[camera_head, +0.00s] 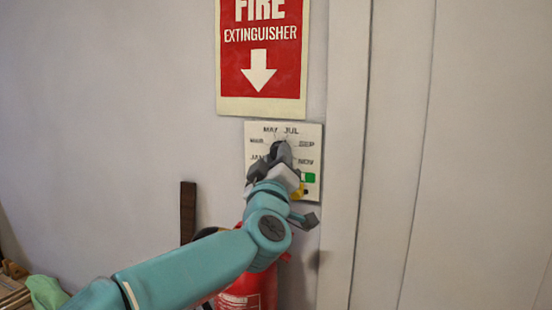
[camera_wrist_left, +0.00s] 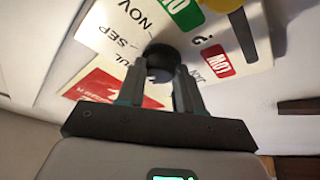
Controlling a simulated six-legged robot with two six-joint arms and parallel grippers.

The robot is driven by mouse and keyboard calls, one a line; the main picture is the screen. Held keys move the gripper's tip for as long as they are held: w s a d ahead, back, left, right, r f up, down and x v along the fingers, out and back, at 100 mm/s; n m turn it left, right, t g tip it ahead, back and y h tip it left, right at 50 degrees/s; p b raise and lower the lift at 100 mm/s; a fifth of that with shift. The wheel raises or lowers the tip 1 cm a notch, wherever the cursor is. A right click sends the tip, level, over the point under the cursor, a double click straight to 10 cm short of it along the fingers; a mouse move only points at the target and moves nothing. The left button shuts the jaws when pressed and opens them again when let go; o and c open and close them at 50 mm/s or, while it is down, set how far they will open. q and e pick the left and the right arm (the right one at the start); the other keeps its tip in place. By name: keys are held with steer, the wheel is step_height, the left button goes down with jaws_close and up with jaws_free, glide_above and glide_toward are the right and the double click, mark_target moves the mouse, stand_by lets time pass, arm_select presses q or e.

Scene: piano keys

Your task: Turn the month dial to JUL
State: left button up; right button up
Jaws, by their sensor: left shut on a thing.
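The month dial panel (camera_head: 314,134) is a pale card on the wall with MAY and JUL at its top, MAR and JAN at left, and SEP and NOV at right. My left gripper (camera_head: 280,156) is in front of the panel's middle and hides much of the dial. In the left wrist view, the dial's round black knob (camera_wrist_left: 158,58) sits between the fingertips of my left gripper (camera_wrist_left: 160,80), which is shut on it. Which month the dial points to cannot be told. My right gripper is not in view.
A red fire extinguisher sign (camera_head: 260,50) hangs above the panel. A red extinguisher (camera_head: 245,290) stands below, partly behind my arm. Green (camera_head: 309,177) and yellow (camera_head: 301,191) parts show at the panel's lower right. A red LOW label (camera_wrist_left: 216,60) shows in the wrist view.

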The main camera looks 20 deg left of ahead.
arm_select(q)
steer(key=shift+r+n, duration=0.15)
steer(key=shift+n, duration=0.15)
steer(key=o, duration=1)
steer(key=shift+o, duration=0.2)
steer(key=b+v, duration=0.5)
steer(key=v, duration=1.1)
steer(key=shift+d+b, duration=0.15)
steer(key=shift+b, duration=0.25)
steer(key=shift+s, duration=0.1)
